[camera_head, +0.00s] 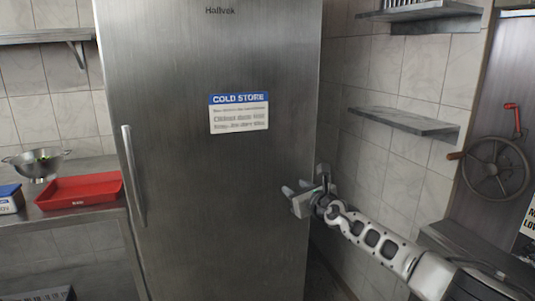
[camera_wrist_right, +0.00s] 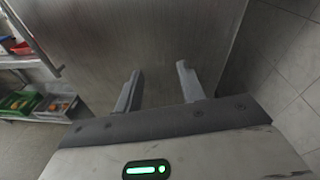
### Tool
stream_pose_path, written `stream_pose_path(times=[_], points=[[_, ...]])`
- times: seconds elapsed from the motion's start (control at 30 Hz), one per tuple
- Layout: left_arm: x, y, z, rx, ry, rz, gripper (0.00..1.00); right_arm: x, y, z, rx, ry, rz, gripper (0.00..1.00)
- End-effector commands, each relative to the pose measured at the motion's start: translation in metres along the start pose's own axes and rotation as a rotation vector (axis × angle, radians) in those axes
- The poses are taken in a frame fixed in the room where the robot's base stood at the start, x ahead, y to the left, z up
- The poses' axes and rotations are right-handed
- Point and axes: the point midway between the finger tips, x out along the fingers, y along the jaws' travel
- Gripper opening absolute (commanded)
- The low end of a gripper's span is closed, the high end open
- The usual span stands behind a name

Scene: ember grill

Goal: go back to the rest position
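My right gripper (camera_head: 296,188) is in front of the lower right part of a tall steel cold store (camera_head: 220,190). Its arm comes in from the lower right. In the right wrist view the two fingers of this gripper (camera_wrist_right: 160,85) stand apart with nothing between them, facing the plain steel surface. The cold store door is closed, with a long vertical handle (camera_head: 134,175) on its left side and a blue and white sign (camera_head: 239,113). My left gripper is not in view.
Left of the cold store, a steel counter (camera_head: 90,212) carries a red tray (camera_head: 80,202) and a colander (camera_head: 36,175). On the right are wall shelves (camera_head: 405,121) and a door with a handwheel (camera_head: 497,198). The wrist view shows produce crates (camera_wrist_right: 20,103) on a low shelf.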

Motion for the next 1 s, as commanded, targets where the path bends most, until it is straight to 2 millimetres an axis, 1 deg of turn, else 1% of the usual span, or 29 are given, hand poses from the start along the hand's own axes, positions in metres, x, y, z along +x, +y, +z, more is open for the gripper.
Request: stream_pose_path(times=[0.03,0.07,0.1,0.2,0.27,0.3,0.4,0.6,0.63,0.7,0.77,0.8,0.87,0.97,1.0], points=[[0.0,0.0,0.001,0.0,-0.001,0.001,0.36,-0.012,-0.043,-0.012,-0.015,0.02,-0.056,0.4],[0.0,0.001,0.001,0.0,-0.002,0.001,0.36,-0.018,-0.064,-0.018,-0.023,0.03,-0.084,0.4],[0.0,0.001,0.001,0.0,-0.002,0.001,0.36,-0.028,-0.09,-0.024,-0.032,0.042,-0.12,0.4],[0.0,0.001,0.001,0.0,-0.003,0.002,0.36,-0.052,-0.147,-0.038,-0.053,0.07,-0.198,0.4],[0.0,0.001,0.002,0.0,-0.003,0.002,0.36,-0.067,-0.175,-0.044,-0.064,0.084,-0.238,0.4],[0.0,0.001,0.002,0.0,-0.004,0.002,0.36,-0.076,-0.192,-0.048,-0.07,0.093,-0.262,0.4],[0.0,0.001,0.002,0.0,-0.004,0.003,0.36,-0.098,-0.229,-0.055,-0.084,0.112,-0.316,0.4],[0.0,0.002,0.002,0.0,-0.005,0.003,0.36,-0.143,-0.291,-0.067,-0.107,0.147,-0.411,0.4],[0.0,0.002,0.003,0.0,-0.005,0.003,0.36,-0.135,-0.27,-0.082,-0.052,0.142,-0.38,0.4],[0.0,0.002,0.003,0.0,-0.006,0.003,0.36,-0.133,-0.248,-0.102,0.053,0.13,-0.356,0.4],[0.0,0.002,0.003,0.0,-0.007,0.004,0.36,-0.134,-0.232,-0.119,0.145,0.12,-0.341,0.4],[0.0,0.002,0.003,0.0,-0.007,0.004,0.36,-0.135,-0.219,-0.131,0.212,0.115,-0.33,0.4],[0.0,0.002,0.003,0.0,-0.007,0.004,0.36,-0.138,-0.199,-0.151,0.322,0.109,-0.315,0.4],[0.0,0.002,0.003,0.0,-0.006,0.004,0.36,-0.148,-0.161,-0.186,0.541,0.101,-0.295,0.4],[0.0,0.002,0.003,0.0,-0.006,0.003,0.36,-0.154,-0.144,-0.202,0.649,0.099,-0.291,0.4]])
